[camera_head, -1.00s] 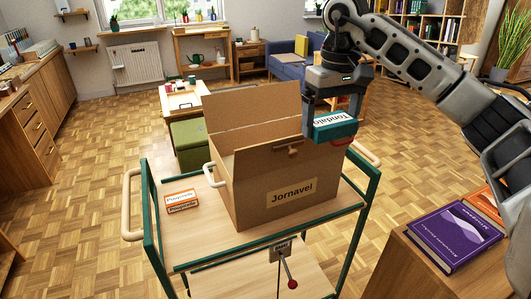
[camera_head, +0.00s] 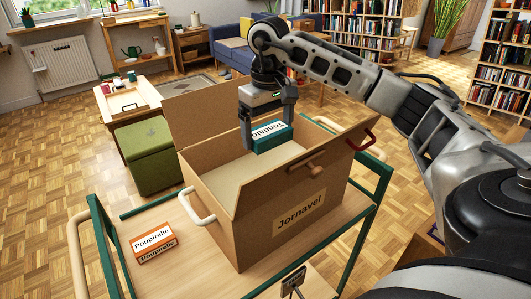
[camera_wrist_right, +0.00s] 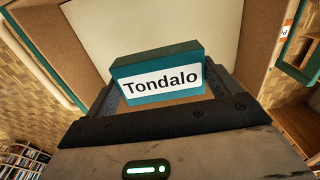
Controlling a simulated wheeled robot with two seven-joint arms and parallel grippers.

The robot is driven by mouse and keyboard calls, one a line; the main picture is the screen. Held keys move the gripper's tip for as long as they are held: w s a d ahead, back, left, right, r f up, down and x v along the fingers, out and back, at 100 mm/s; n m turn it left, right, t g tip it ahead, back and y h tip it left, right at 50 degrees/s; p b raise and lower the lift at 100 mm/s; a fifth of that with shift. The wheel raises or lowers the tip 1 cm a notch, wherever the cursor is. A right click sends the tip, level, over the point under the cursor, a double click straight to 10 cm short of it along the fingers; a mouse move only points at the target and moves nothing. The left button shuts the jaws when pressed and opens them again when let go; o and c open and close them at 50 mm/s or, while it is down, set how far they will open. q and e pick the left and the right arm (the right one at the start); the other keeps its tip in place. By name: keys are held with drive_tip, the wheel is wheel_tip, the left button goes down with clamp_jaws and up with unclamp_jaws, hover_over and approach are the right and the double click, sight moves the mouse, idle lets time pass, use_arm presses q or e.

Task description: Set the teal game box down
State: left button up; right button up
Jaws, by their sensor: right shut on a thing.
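The teal game box (camera_head: 270,136), labelled "Tondalo", is held in my right gripper (camera_head: 267,130). The gripper is shut on it, with a finger on each side. The box hangs over the open mouth of the brown cardboard box (camera_head: 300,210) labelled "Jornavel". In the right wrist view the teal box (camera_wrist_right: 160,78) sits between the fingers, with the pale floor of the cardboard box (camera_wrist_right: 150,25) beyond it. I cannot tell exactly how far the teal box is above that floor. My left gripper is not in view.
The cardboard box stands on a cart (camera_head: 215,260) with green posts. An orange and white "Poupirelle" box (camera_head: 153,243) lies on the cart, left of it. The cardboard box has a white handle (camera_head: 198,208) and raised flaps.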

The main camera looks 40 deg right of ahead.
sight(268, 148)
wheel_tip(268, 148, down, 5)
drive_tip(key=shift+r, duration=0.1)
drive_tip(key=shift+f, duration=0.25)
drive_tip(key=shift+f+b, duration=0.3)
drive_tip(key=shift+f, duration=0.2)
drive_tip(key=o, duration=0.8)
drive_tip(key=shift+r, duration=0.15)
